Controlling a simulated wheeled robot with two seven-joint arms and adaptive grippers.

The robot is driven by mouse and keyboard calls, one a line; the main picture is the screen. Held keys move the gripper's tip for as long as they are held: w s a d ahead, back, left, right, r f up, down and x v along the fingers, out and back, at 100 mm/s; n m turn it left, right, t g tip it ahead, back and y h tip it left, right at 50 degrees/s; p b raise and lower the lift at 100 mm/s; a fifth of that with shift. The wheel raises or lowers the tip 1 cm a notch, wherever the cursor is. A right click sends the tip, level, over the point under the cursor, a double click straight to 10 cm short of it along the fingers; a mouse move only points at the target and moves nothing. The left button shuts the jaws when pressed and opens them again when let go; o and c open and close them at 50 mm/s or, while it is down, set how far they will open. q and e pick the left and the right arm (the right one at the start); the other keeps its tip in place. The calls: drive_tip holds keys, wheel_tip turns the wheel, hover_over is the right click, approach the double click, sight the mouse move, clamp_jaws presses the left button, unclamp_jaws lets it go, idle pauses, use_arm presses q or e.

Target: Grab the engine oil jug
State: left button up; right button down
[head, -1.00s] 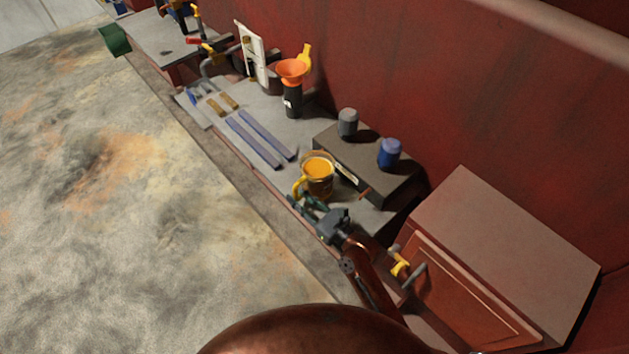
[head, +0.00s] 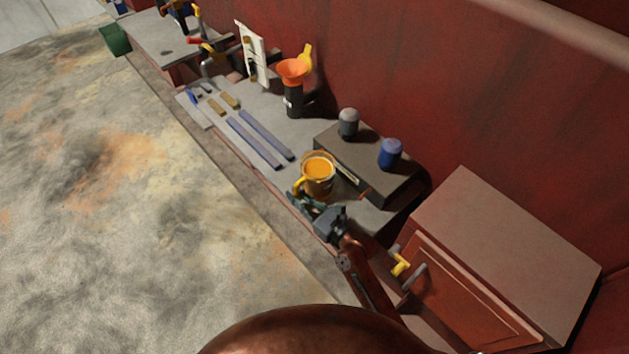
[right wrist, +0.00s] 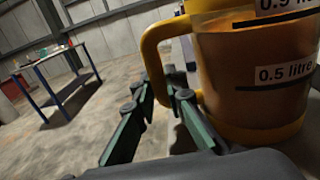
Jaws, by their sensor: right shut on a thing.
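The engine oil jug (head: 321,181) is a clear jug of amber oil with a yellow rim, base and handle. It stands upright on the grey bench, in front of a dark raised block. My right gripper (head: 303,199) is at its handle side, shut on the yellow handle. In the right wrist view the jug (right wrist: 240,78) fills the right side, with "0.5 litre" on a label. There the green fingers of my right gripper (right wrist: 160,92) are at the lower part of the handle. My left gripper is not in view.
Blue and grey canisters (head: 390,153) stand on the raised block (head: 340,150) behind the jug. A red cabinet (head: 480,260) is at right. The floor at left is clear.

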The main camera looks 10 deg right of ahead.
idle(0.3)
drive_tip(key=shift+r, duration=0.15)
drive_tip(key=shift+r, duration=0.15)
